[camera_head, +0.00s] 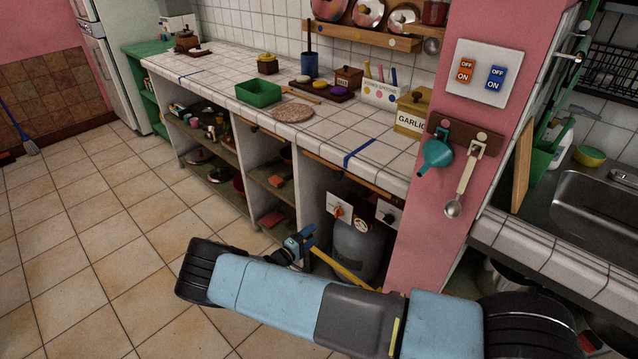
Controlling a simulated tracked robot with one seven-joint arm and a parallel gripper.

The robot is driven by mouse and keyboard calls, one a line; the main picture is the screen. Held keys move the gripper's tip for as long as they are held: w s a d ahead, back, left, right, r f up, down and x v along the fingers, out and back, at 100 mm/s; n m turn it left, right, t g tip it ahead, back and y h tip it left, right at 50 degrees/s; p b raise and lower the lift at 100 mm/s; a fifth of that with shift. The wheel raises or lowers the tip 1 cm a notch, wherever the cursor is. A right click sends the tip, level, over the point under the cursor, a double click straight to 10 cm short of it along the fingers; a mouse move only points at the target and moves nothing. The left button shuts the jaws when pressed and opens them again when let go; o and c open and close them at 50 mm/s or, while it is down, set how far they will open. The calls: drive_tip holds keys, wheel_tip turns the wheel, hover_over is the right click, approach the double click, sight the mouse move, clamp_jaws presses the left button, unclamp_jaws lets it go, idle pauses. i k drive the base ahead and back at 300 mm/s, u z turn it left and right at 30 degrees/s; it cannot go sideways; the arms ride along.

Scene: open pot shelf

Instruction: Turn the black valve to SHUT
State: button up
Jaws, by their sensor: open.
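The black valve (389,217) is a dark round knob on a white plate under the tiled counter, at the right of the open bay. Any SHUT marking beside it is too small to read. Its lower part is close to the edge of the pink pillar. An orange valve (338,211) on another white plate is to its left. A grey gas cylinder (358,248) with a round gauge stands below and between them. My gripper (303,238), blue and dark, is open, left of and lower than both valves and apart from the black one. Its fingertips are small and hard to make out.
A pink pillar (425,235) rises just right of the black valve and carries a hanging teal funnel (436,155) and a ladle (461,190). The counter edge (370,180) overhangs the valves. Open tiled floor (110,230) lies to the left.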

sight(389, 218)
drive_tip(key=k, duration=1)
